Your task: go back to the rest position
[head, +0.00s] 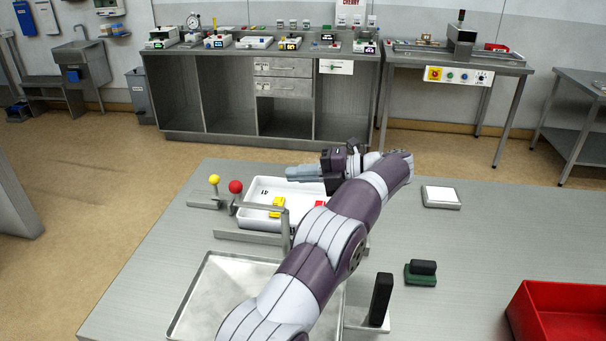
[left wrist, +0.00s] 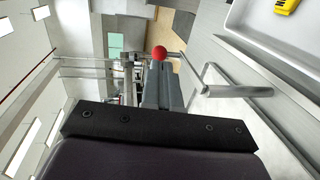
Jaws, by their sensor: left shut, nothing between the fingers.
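My left gripper (head: 288,172) reaches over the table's far part, its grey fingers pointing left and shut with nothing between them. In the head view it overlaps the back edge of the white tray (head: 250,218). My left arm crosses the picture from the bottom and hides part of the table. The shut fingers also show in the left wrist view (left wrist: 160,85), with a red ball knob (left wrist: 159,53) appearing just beyond their tips. My right gripper is not in view.
The white tray holds a yellow item (head: 278,206) and a red item (head: 320,204). Yellow (head: 214,179) and red (head: 235,187) knobs stand left of it. A metal tray (head: 203,290), black upright block (head: 380,297), green-black block (head: 421,273), scale (head: 441,197) and red bin (head: 527,318) surround my arm.

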